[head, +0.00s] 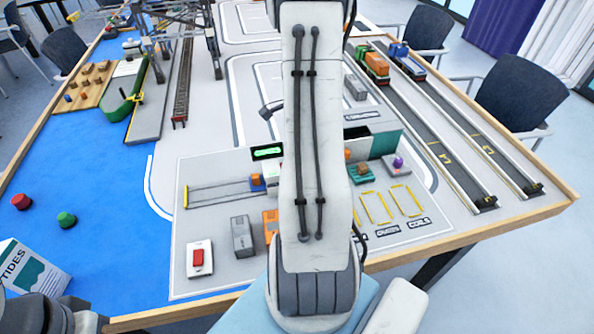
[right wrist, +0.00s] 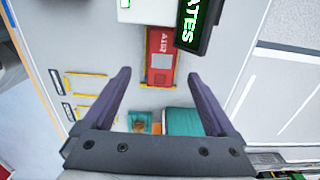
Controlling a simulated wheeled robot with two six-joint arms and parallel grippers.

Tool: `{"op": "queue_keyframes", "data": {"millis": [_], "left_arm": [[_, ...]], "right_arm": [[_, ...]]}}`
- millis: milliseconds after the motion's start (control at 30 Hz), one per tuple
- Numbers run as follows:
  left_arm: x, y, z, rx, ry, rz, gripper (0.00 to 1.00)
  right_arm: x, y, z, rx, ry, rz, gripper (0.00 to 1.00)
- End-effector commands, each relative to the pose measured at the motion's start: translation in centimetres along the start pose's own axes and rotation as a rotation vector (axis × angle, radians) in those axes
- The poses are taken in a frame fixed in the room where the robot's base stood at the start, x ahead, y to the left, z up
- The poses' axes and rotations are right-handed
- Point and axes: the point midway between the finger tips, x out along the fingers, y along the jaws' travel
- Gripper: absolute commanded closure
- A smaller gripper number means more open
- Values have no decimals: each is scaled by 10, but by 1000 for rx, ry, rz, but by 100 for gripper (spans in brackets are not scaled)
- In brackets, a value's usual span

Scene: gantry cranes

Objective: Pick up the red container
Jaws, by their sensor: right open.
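The red container (right wrist: 161,48) with white lettering lies on the grey board in the right wrist view, beside a dark display with green letters. My right gripper (right wrist: 157,76) is open and empty. The container lies ahead of its fingertips, between them in the picture, and no finger is seen touching it. In the head view my own large white arm covers the middle of the board, and I cannot make out the red container or the right gripper there. My left gripper is not seen.
The dark display (right wrist: 194,22) and a white box (right wrist: 147,9) stand close to the container. A teal container (right wrist: 184,121) and a small crate (right wrist: 140,121) are near the gripper's base.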

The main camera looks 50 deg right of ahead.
Motion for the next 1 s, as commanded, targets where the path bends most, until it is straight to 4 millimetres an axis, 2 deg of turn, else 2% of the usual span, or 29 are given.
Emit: {"op": "queue_keyframes", "data": {"millis": [100,333,600,867,900,967,1000], "left_arm": [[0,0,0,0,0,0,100],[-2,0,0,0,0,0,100],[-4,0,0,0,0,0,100],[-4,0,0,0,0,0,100],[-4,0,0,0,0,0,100],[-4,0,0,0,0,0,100],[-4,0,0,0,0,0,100]], "right_arm": [[17,1,1,-2,-1,3,9],[35,0,2,-3,-1,3,9],[72,-2,2,-4,-1,3,9],[75,-3,2,-4,0,-1,9],[75,-3,2,-4,0,-1,13],[75,-3,2,-4,0,-1,36],[75,-3,2,-4,0,-1,51]]}}
